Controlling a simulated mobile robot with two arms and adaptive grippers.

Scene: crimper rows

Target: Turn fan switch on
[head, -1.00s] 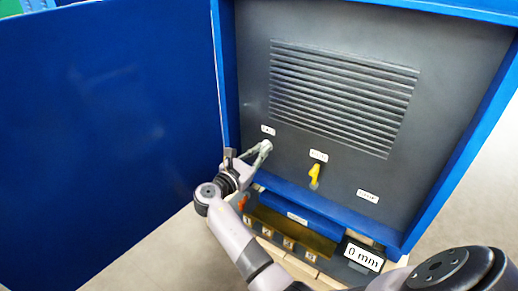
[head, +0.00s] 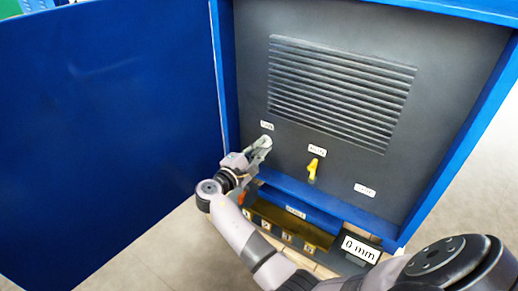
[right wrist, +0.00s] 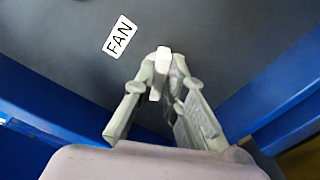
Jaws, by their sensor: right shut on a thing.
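The fan switch (right wrist: 160,72) is a small pale lever on the dark grey panel, beside a white label reading FAN (right wrist: 120,37) in the right wrist view. My right gripper (right wrist: 162,78) has its fingertips closed around this lever. In the head view my right gripper (head: 264,145) is at the panel's lower left, just below the small FAN label (head: 267,126). The fingers hide most of the switch there. My left gripper is not in view.
A yellow switch (head: 313,168) sits to the right on the panel (head: 420,140). A blue door (head: 110,130) stands open at left. Blue cabinet walls frame the panel. Below are a blue ledge and a display reading 0 mm (head: 361,249).

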